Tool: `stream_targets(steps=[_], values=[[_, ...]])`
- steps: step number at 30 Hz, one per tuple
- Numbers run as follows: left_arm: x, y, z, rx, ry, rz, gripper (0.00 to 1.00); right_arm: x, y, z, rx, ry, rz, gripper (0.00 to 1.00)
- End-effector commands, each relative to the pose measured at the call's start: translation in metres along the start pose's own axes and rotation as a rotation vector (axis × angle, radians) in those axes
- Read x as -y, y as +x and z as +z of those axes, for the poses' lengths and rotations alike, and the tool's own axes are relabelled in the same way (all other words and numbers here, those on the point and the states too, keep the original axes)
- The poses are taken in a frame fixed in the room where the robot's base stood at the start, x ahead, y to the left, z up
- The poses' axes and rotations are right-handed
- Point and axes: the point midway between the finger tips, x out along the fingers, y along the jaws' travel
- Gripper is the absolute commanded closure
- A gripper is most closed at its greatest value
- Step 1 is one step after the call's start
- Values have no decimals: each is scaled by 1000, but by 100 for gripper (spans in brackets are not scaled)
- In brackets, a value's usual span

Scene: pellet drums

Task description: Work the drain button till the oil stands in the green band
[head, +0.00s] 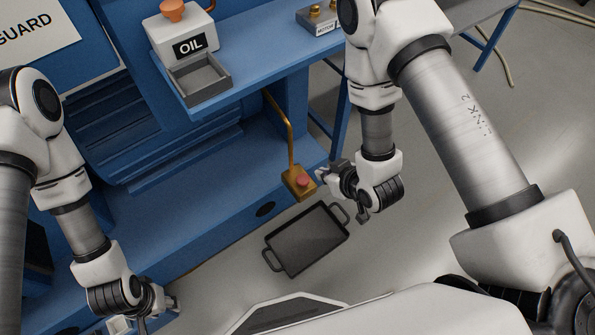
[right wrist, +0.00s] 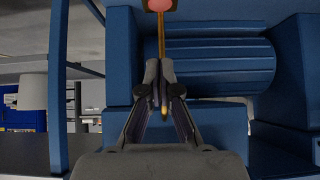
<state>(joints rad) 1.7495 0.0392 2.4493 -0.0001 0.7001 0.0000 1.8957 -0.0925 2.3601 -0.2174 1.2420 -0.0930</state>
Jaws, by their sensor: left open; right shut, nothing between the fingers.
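The red drain button (head: 303,181) sits on a brass block (head: 294,190) at the lower end of a brass pipe (head: 283,130). My right gripper (head: 326,178) is shut and empty, just right of the block. I cannot tell from the head view whether it touches. In the right wrist view its fingers (right wrist: 160,72) are together, and the button (right wrist: 159,4) shows at the top edge, beyond the fingertips. The white OIL unit (head: 188,42) stands on a blue shelf. I see no green band or oil level. My left gripper (head: 168,304) is open at the bottom left, far from the button.
A dark pan with two handles (head: 300,246) lies on the floor below the button. An orange cap (head: 172,9) tops the OIL unit, with a grey tray (head: 200,82) in front. A MOTOR-labelled box (head: 321,20) stands farther along the shelf. Floor beyond the right arm is mostly clear.

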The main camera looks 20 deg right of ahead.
Motion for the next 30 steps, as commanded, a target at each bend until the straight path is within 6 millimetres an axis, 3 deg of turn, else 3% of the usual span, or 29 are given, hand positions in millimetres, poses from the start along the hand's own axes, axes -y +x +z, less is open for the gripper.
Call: stream_targets(steps=[14, 20, 29, 30], values=[[0, 4, 0, 0, -1, 0, 58, 0, 7, 0, -4, -3, 1, 100], [0, 8, 0, 0, -1, 0, 58, 0, 39, 0, -5, -4, 2, 100], [0, 17, 0, 0, -1, 0, 58, 0, 105, 0, -5, -3, 1, 100], [0, 19, 0, 0, -1, 0, 58, 0, 111, 8, -1, 0, 1, 100]])
